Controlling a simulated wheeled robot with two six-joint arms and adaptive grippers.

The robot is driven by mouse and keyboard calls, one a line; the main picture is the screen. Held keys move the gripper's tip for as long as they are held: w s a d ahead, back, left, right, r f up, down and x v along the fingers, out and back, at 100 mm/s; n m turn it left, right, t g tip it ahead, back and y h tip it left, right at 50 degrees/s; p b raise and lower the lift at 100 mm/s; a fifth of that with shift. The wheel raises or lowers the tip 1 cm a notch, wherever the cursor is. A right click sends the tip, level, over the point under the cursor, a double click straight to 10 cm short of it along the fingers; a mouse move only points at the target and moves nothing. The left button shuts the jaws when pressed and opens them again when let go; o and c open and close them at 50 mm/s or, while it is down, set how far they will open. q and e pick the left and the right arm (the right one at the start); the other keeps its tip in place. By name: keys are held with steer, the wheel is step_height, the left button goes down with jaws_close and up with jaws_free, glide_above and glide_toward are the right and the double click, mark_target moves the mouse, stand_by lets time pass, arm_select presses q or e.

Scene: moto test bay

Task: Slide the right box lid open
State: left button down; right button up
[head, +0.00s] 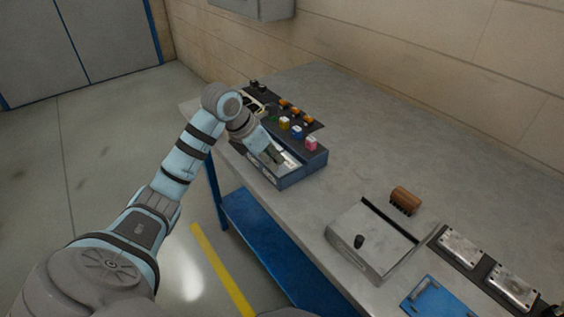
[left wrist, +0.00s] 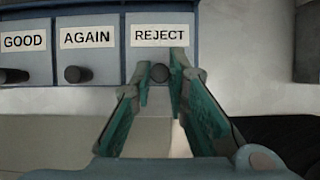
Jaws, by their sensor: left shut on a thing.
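A grey metal box (head: 375,270) with a flat lid (head: 372,230) and a black upright knob (head: 359,241) sits on the bench at right in the head view. A dark strip runs along the lid's far right side; I cannot tell whether it is a gap. My left gripper (head: 273,156) is far from this box, at the blue drawer unit (head: 302,174). In the left wrist view its fingers are closed around the dark round knob (left wrist: 161,73) below the REJECT label (left wrist: 160,36). My right gripper is not in view.
AGAIN (left wrist: 87,37) and GOOD (left wrist: 24,42) labels, each with a knob, are beside REJECT. Coloured blocks stand behind the unit. A brown brush-like piece (head: 405,200), metal plates (head: 461,247) and a blue plate (head: 436,298) lie near the box. The bench middle (head: 345,150) is clear.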

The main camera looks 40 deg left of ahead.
mark_target(297, 153)
arm_select(q)
steer(key=shift+w+d+r, duration=0.15)
steer(key=shift+w+d, duration=0.05)
steer(key=shift+w, duration=0.4)
steer(key=shift+w+d+p, duration=0.25)
steer(key=shift+w, duration=0.65)
steer(key=shift+w+d+p, duration=0.25)
steer(key=shift+w+p, duration=0.05)
steer(key=shift+w, duration=0.55)
steer(key=shift+w+d+p, duration=0.25)
steer(key=shift+w, duration=0.65)
steer(key=c, duration=1.7)
jaws_free()
step_height(297, 153, up, 7)
steer(key=p, duration=0.7)
steer(key=shift+f, duration=0.2)
